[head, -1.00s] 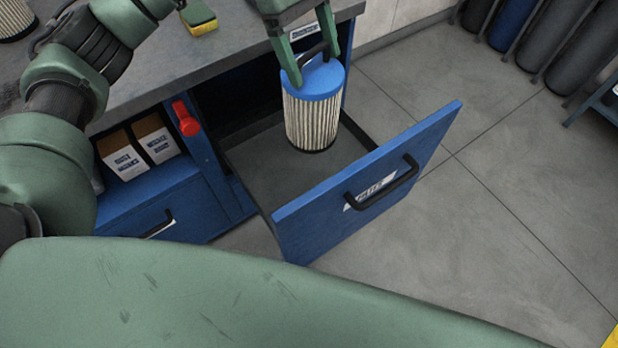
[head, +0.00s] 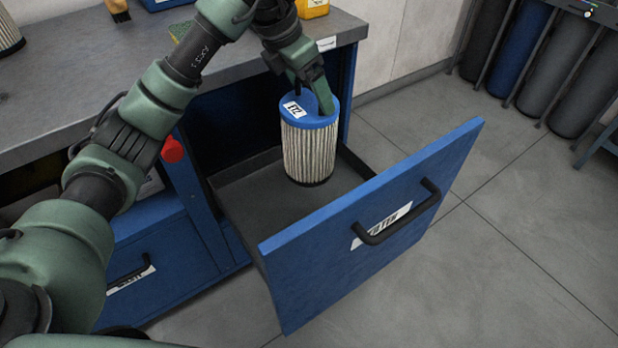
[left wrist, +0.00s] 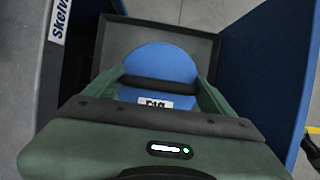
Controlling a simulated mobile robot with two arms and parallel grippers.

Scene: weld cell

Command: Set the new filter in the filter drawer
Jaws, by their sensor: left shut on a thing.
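The filter (head: 309,156) has a pleated cream body, a blue top cap with a white label and a dark handle. It stands upright within the open filter drawer (head: 233,193), over its dark floor. I cannot tell whether its base touches the floor. My left gripper (head: 313,97) points down and is shut on the filter's handle. In the left wrist view the fingers straddle the blue cap (left wrist: 160,62), with the dark handle (left wrist: 160,85) between them. The right gripper is not in view.
The blue drawer front (head: 380,225) with its black handle sticks out from the workbench (head: 60,115). Another pleated filter (head: 8,35) stands on the bench at far left. A red knob (head: 172,150) is left of the drawer. Gas cylinders (head: 535,60) stand at back right; open floor lies between.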

